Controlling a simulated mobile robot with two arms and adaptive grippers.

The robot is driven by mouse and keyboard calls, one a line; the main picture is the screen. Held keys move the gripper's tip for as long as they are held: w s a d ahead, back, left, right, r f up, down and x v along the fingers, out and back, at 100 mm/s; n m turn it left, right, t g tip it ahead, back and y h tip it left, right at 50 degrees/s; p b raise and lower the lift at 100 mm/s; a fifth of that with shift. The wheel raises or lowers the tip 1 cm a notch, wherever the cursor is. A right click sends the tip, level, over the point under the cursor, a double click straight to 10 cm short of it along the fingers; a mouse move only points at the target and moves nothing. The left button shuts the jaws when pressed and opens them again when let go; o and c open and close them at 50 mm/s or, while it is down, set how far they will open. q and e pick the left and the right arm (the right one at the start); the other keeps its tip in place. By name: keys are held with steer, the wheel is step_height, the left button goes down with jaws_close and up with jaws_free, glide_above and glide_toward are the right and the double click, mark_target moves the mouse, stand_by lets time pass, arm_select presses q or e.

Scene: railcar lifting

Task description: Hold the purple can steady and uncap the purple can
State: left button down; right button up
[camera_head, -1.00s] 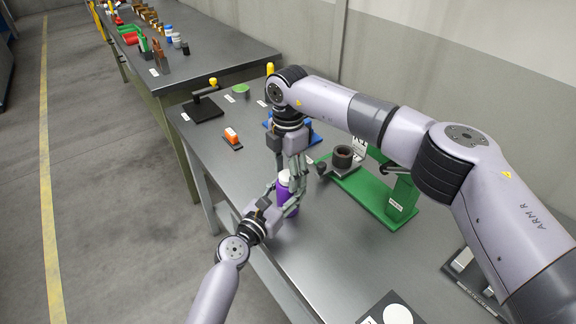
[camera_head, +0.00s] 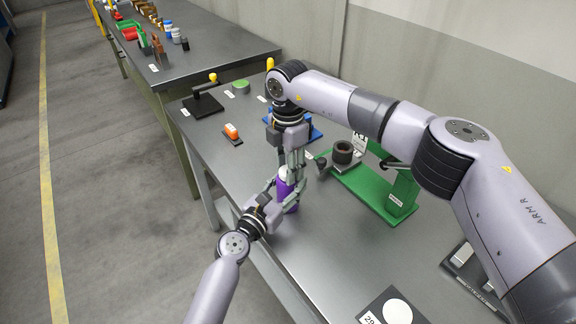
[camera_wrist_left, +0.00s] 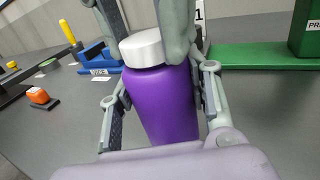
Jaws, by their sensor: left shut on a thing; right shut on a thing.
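The purple can (camera_head: 288,192) stands upright near the table's front edge, and it fills the middle of the left wrist view (camera_wrist_left: 165,105). Its white cap (camera_wrist_left: 144,48) is on top of the can. My left gripper (camera_head: 283,198) is shut on the can's body, with one finger on each side. My right gripper (camera_head: 291,172) reaches down from above, and its fingers are shut on the white cap, one on each side. In the head view the fingers hide much of the cap.
A green stand (camera_head: 372,192) with a dark ring-shaped part is right of the can. A blue fixture (camera_head: 312,130) lies behind the right gripper. An orange block (camera_head: 231,132) and a black lever stand (camera_head: 203,104) sit at the back left.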

steer(key=n, duration=0.4)
steer(key=shift+s, duration=0.1)
steer(key=n, duration=0.5)
steer(key=shift+n, duration=0.3)
arm_select(q)
steer(key=shift+a, duration=0.1)
arm_select(e)
steer(key=n, duration=1.2)
steer(key=shift+n, duration=0.3)
steer(key=n, duration=0.5)
steer(key=shift+n, duration=0.3)
steer(key=n, duration=0.3)
steer(key=shift+n, duration=0.3)
steer(key=n, duration=0.4)
steer(key=shift+d, duration=0.15)
